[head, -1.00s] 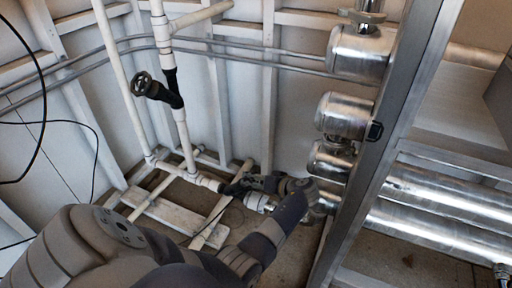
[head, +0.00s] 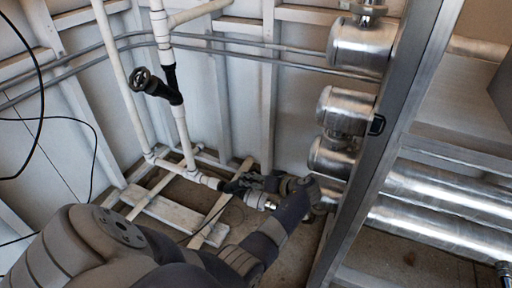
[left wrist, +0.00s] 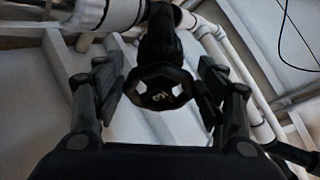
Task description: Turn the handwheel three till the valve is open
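A round black handwheel (left wrist: 158,87) with a pale mark on its hub shows in the left wrist view, on a dark valve body joined to white pipe. The mark looks like a 3 but is not clear. My left gripper (left wrist: 160,92) is open, with one finger on each side of the wheel and gaps between fingers and rim. In the head view my left gripper (head: 258,183) is low by the pipes, and my own wrist hides much of the valve there. My right gripper is in neither view.
Another dark handwheel (head: 141,79) stands on a white upright pipe at the upper left. A metal frame post (head: 375,160) and shiny pipes (head: 440,195) bound the right side. White wall framing is behind, and black cables hang at the left.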

